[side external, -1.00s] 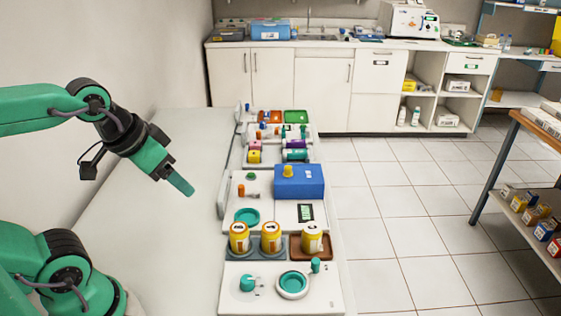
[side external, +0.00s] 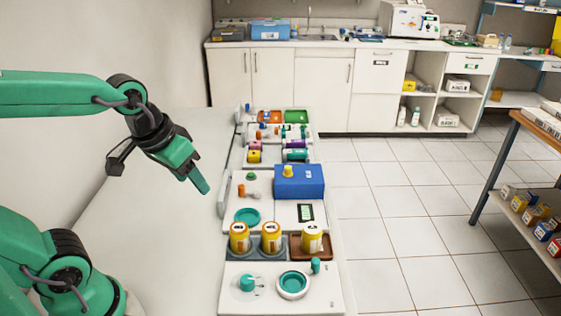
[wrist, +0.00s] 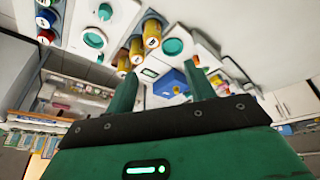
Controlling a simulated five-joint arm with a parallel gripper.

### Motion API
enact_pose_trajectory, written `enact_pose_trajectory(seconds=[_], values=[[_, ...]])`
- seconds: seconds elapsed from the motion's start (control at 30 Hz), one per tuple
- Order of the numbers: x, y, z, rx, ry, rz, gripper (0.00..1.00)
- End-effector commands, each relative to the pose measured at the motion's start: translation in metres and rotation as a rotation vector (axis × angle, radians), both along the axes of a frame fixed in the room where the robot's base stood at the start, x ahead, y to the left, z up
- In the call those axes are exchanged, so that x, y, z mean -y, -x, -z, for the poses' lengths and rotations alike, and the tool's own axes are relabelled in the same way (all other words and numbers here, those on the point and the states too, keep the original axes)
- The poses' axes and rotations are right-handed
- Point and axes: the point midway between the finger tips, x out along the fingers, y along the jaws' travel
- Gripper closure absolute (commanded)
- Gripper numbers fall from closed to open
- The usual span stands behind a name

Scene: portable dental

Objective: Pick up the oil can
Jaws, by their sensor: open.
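Three yellow cans with white labels stand upright in the side view. The left can (side external: 239,238) and the middle can (side external: 271,238) are on a grey-blue holder (side external: 256,255). The right can (side external: 312,239) is on a brown tray (side external: 325,252). I cannot tell which of them is the oil can. Yellow cans also show in the wrist view (wrist: 152,32). My gripper (side external: 204,187) is in the air to the left of the cans and higher, apart from them. In the wrist view my gripper (wrist: 163,75) is open, with nothing between its fingers.
A blue box (side external: 299,182) with a yellow knob on top sits behind the cans. A white panel (side external: 262,302) with teal dials is in front of them. Further panels with small coloured parts run behind. The white table surface (side external: 165,240) on the left is clear.

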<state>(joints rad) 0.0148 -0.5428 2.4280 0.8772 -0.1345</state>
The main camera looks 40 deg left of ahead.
Motion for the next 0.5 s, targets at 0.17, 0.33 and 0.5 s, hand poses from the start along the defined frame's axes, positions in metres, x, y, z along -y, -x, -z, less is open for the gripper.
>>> enact_pose_trajectory(seconds=[0.17, 0.33, 0.5], values=[[0.003, -0.021, 0.017, -0.078, 0.027, -0.070, 0.46], [0.007, -0.039, 0.036, -0.147, 0.047, -0.140, 0.46], [0.010, -0.056, 0.058, -0.214, 0.061, -0.211, 0.46]])
